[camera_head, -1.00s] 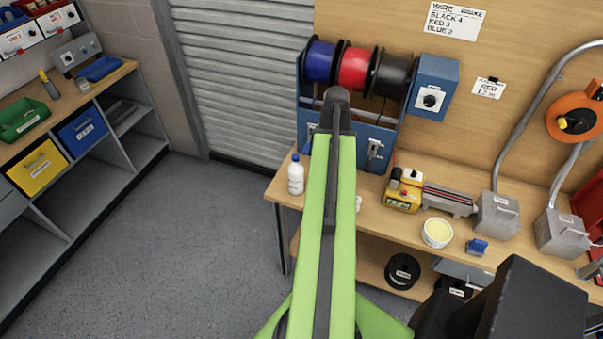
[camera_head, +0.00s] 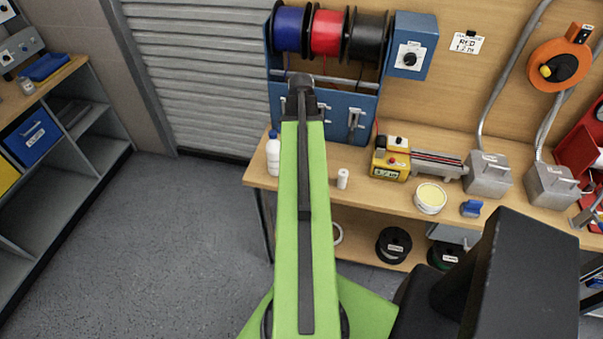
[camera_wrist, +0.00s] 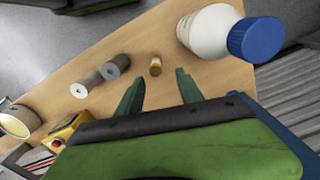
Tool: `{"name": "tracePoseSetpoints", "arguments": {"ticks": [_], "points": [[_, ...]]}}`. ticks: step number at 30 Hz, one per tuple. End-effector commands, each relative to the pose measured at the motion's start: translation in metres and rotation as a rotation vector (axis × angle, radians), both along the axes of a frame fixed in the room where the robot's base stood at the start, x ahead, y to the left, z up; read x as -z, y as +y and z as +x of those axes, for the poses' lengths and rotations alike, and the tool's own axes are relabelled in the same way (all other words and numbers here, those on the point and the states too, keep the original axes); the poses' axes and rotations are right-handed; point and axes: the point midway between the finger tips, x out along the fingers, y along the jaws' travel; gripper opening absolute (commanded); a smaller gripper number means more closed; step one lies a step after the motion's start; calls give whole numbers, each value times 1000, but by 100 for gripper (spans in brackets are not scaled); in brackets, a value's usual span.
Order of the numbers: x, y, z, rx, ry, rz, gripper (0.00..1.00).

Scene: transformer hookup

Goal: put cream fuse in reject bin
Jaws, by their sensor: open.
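My gripper (camera_wrist: 158,84) is open in the wrist view, its two dark green fingers apart with nothing between them. A small tan cylinder (camera_wrist: 155,66) stands on the bench just beyond the fingertips. Two thicker grey cylinders stand left of it: a darker one (camera_wrist: 116,66) and a paler one with a white end (camera_wrist: 87,85). A pale cylinder (camera_head: 342,178) also shows on the bench in the head view. I cannot tell for certain which of these is the cream fuse. My arm hides the gripper in the head view. No bin is readable as the reject bin.
A white bottle (camera_head: 273,157) with a blue cap (camera_wrist: 256,39) stands close to the gripper. Wire spools (camera_head: 327,32) are behind. A yellow device (camera_head: 390,162), a round tub (camera_head: 430,198) and grey boxes (camera_head: 488,176) occupy the bench rightwards. A blue bin (camera_head: 32,137) is on the left shelving.

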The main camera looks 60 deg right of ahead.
Motion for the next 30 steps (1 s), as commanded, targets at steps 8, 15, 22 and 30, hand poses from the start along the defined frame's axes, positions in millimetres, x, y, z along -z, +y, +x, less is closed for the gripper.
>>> {"name": "tracePoseSetpoints", "arguments": {"ticks": [8, 15, 22, 30], "points": [[32, 1, 1, -2, 0, 0, 44], [55, 5, -3, -2, 0, 0, 44], [86, 6, -5, -3, 0, 0, 44], [82, 6, -5, -3, 0, 0, 36]]}}
